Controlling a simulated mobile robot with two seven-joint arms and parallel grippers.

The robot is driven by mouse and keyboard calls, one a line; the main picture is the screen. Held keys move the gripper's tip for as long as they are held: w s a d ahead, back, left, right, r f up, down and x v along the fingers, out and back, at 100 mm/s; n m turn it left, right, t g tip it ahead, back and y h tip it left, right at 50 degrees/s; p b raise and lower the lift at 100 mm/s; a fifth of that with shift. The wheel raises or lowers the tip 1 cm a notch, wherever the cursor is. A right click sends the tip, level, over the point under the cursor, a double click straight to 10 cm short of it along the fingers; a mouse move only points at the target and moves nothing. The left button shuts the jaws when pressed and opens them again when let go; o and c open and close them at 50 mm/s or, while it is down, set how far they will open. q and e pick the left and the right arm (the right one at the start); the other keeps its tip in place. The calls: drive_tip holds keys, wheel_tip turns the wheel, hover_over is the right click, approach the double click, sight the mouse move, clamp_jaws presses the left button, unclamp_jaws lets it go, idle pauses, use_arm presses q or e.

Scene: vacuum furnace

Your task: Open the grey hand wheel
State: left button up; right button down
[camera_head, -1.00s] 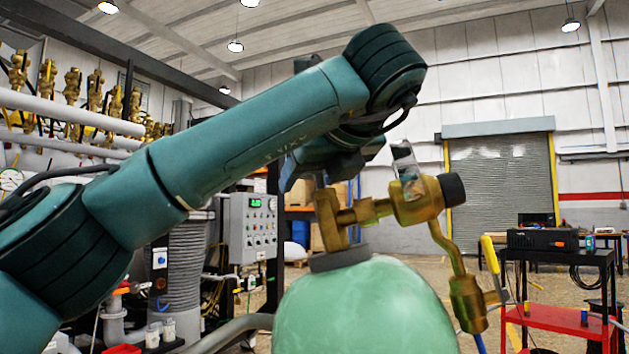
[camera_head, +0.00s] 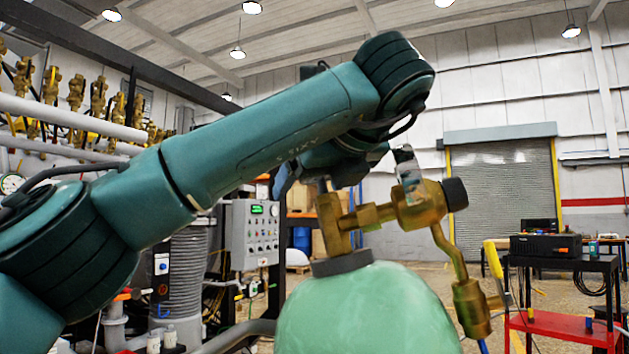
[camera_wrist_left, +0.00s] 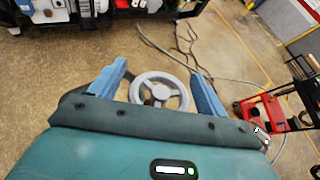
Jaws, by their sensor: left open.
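The grey hand wheel (camera_wrist_left: 160,92) is a round ring with spokes. In the left wrist view it lies between the two blue fingers of my left gripper (camera_wrist_left: 159,72), which are open on either side of it. I cannot tell whether they touch its rim. In the head view my left gripper (camera_head: 308,182) hangs above the brass valve (camera_head: 370,212), its fingers partly hidden by my wrist. The wheel is not clearly visible there. The valve sits on the green cylinder (camera_head: 365,315). My right gripper is not in view.
A brass fitting (camera_head: 471,305) hangs at the valve's right, and a black knob (camera_head: 454,193) sticks out there. A grey control box (camera_head: 254,235) stands behind. A red cart (camera_head: 560,328) is at the right. Cables lie on the floor.

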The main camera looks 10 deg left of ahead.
use_arm(q)
drive_tip(key=shift+r, duration=0.15)
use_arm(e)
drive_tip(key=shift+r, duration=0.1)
use_arm(q)
wheel_tip(320, 180, up, 6)
drive_tip(key=shift+f+p, duration=0.15)
drive_tip(key=shift+p, duration=1.1)
wheel_tip(320, 180, up, 4)
drive_tip(key=shift+f+p, duration=0.2)
drive_tip(key=shift+p, duration=0.6)
drive_tip(key=shift+r, duration=0.2)
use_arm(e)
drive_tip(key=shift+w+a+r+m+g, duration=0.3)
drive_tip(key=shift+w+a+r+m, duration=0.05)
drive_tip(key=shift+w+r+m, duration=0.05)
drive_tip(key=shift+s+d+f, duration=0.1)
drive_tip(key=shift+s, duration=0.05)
